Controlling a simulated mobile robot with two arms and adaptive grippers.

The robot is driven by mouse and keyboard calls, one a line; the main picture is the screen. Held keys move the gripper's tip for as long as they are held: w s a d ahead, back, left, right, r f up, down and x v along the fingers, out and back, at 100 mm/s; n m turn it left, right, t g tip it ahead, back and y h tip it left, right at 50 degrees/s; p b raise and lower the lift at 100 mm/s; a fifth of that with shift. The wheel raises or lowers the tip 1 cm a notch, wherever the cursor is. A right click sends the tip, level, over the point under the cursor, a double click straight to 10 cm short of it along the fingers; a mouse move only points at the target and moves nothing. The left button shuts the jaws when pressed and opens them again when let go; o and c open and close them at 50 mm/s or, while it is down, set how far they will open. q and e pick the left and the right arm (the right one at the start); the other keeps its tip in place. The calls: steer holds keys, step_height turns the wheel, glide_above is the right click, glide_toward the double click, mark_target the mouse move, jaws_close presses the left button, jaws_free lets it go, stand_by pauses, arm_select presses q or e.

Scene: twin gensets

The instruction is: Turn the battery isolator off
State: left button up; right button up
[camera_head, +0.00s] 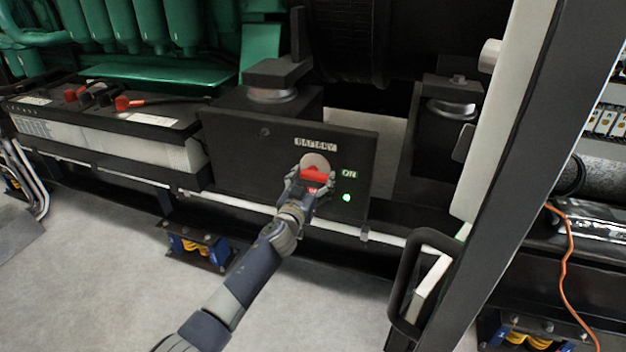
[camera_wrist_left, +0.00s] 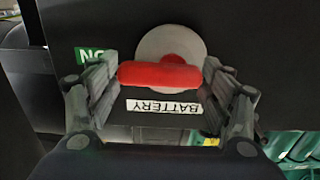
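The battery isolator has a red handle (camera_head: 313,175) on a pale round plate (camera_head: 315,160), set in a black panel (camera_head: 240,140). The handle lies roughly level. A BATTERY label (camera_head: 316,145) is above it; an ON label (camera_head: 349,174) and a lit green lamp (camera_head: 346,197) are to its right. My left gripper (camera_head: 311,186) is at the handle. In the left wrist view, the left gripper (camera_wrist_left: 161,75) is spread wide, with one finger beside each end of the red handle (camera_wrist_left: 158,75). I cannot tell whether the fingers touch it. My right gripper is not in view.
A battery (camera_head: 110,135) with red and black terminals stands left of the panel. A white pipe (camera_head: 330,223) runs below the panel. A dark upright post (camera_head: 530,180) with a black handle (camera_head: 405,280) stands at right. An orange cable (camera_head: 566,270) hangs further right. The floor at lower left is clear.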

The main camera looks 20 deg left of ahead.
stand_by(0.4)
arm_select(q)
steer(key=m, duration=0.4)
steer(key=shift+f+m+b, duration=0.3)
steer(key=shift+b, duration=0.05)
steer(key=shift+a+f+m+b, duration=0.15)
steer(key=shift+a+m, duration=0.05)
steer(key=shift+m, duration=2.05)
steer(key=shift+a+f+m+b, duration=0.2)
steer(key=shift+m, duration=2)
steer(key=shift+a+f+m+b, duration=0.15)
steer(key=shift+a+m, duration=0.05)
steer(key=shift+m, duration=2.05)
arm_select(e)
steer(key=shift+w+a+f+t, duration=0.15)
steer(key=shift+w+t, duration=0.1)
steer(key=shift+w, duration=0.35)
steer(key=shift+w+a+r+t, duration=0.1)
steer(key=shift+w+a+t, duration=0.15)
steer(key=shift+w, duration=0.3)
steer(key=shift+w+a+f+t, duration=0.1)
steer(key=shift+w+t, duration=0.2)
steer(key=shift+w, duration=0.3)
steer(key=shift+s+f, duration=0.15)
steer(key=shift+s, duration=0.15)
arm_select(q)
steer(key=o, duration=1)
steer(key=shift+o, duration=0.2)
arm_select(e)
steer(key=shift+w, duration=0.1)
